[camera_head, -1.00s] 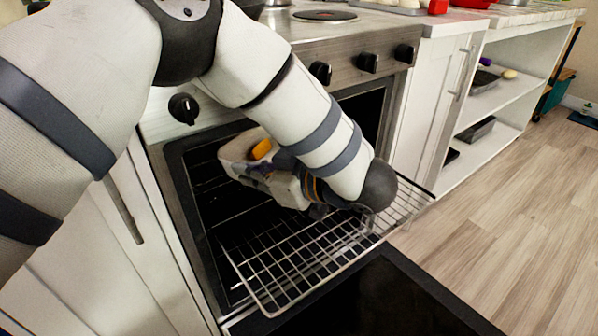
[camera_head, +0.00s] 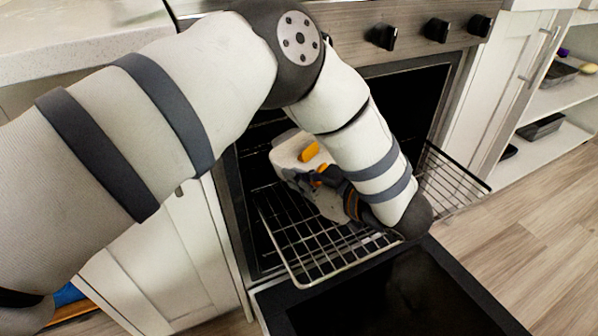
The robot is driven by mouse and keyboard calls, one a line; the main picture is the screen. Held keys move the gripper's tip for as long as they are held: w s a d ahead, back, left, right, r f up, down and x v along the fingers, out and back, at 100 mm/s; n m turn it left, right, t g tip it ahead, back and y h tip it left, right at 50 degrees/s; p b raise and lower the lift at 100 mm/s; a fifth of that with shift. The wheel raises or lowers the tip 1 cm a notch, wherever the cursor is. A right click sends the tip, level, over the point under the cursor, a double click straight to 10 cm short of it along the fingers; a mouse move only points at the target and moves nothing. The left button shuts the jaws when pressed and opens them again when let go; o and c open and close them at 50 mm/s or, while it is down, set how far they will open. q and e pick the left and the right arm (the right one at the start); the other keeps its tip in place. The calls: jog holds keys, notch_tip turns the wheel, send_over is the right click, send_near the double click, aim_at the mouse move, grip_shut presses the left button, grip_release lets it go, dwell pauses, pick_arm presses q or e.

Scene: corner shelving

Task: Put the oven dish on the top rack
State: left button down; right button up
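My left gripper (camera_head: 300,160) is inside the open front of the oven, above the wire rack (camera_head: 310,250). Its pale body with orange parts shows, but its fingers are hard to make out, so I cannot tell whether it is open or shut. The rack sticks out of the oven over the lowered door. No dish shows on the bare wires in view; my arm covers the rack's middle. I cannot pick out the oven dish for certain. My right gripper is not in view.
The lowered oven door (camera_head: 390,305) lies below the rack. Control knobs (camera_head: 437,29) line the front above the opening. White cabinets flank the oven. Open shelves at right hold a dark rectangular pan (camera_head: 543,127) and other items. Wooden floor at right is clear.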

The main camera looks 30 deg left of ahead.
pick_arm(q)
jog(key=c, duration=2.1)
grip_release()
jog(key=shift+f, duration=0.1)
jog(key=shift+c, duration=0.2)
jog(key=o, duration=0.3)
jog(key=shift+o, duration=0.2)
jog(key=shift+d+r, duration=0.1)
jog(key=shift+r, duration=0.15)
jog(key=p+v, duration=0.1)
jog(key=v, duration=1)
jog(key=shift+s+d+r, duration=0.1)
jog(key=shift+s+d, duration=0.05)
jog(key=shift+d, duration=0.25)
